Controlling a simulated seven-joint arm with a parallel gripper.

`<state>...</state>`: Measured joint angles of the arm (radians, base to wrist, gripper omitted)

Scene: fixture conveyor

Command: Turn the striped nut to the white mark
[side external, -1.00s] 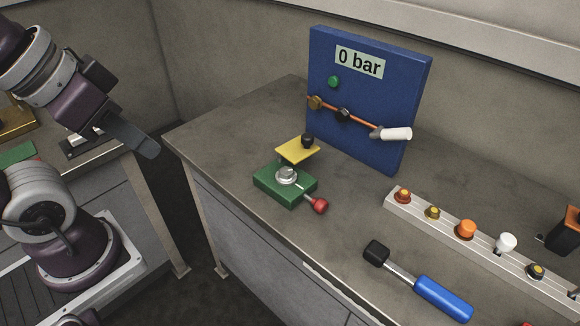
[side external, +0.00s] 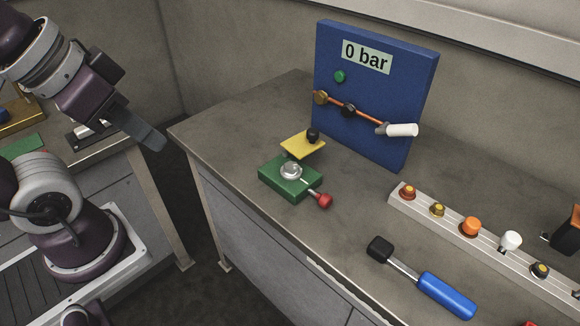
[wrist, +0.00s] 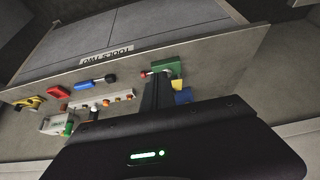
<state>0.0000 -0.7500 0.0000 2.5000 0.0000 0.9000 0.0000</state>
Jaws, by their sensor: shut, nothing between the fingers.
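A blue upright panel (side external: 410,95) stands at the back of the bench and reads "0 bar". An orange pipe (side external: 372,118) crosses it, with a brass fitting (side external: 320,97) at the left, a dark nut (side external: 349,110) in the middle and a white-handled part (side external: 402,130) at the right. I cannot make out a stripe or a white mark at this size. My gripper (side external: 152,140) is shut and empty, left of the bench and well apart from the panel. Its dark fingers (wrist: 157,95) also show in the wrist view.
A green clamp block (side external: 280,182) with a yellow plate (side external: 303,145) and red knob stands before the panel. A blue-handled mallet (side external: 445,295) lies at the front. A rail (side external: 455,237) of several buttons runs along the right. Bare bench lies between them.

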